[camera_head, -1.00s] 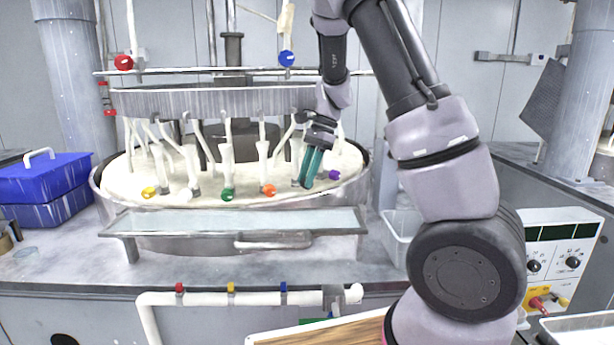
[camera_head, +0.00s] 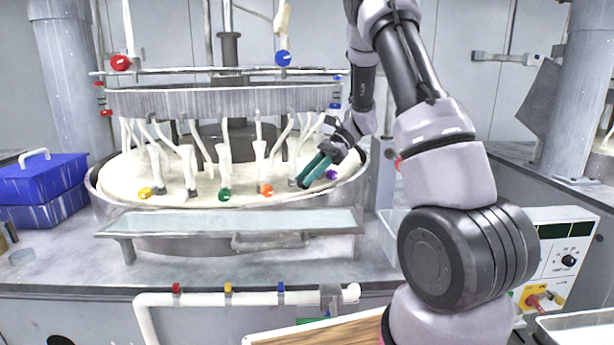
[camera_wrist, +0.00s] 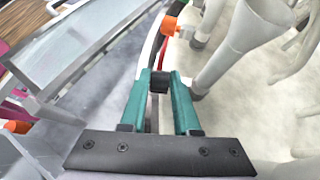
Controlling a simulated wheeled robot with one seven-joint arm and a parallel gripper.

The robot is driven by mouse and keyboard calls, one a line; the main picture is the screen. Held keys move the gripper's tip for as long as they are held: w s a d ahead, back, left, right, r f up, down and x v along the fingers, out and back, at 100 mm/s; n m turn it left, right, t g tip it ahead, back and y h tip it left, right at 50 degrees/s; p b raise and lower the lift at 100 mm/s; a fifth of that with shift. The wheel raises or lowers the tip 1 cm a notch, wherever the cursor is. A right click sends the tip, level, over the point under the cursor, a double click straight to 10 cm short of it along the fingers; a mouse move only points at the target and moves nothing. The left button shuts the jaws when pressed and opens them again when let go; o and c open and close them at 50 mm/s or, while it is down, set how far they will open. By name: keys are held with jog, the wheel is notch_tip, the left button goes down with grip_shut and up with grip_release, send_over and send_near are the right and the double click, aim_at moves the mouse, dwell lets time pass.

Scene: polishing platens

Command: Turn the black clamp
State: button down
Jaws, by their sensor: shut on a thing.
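The black clamp (camera_wrist: 159,83) is a small dark block between the teal fingers of my gripper in the wrist view. My gripper (camera_head: 304,183) is shut on it at the front right rim of the round platen basin (camera_head: 100,190). In the head view the fingers slant down to the left and mostly hide the clamp. An orange clamp (camera_head: 265,189) is just left of it and also shows ahead of the fingers in the wrist view (camera_wrist: 170,26). A purple clamp (camera_head: 332,174) is close on the right of the fingers.
Green (camera_head: 225,194) and yellow (camera_head: 146,192) clamps sit farther left along the rim. White tubes rise close beside the fingers. A glass-topped shelf (camera_head: 230,222) stands in front of the basin. Blue boxes (camera_head: 40,185) are at far left.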

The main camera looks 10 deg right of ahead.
jog(key=shift+d+y, duration=0.1)
jog(key=shift+y, duration=0.4)
jog(key=c, duration=0.6)
grip_release()
jog(key=shift+c, duration=0.2)
notch_tip(320, 180, up, 10)
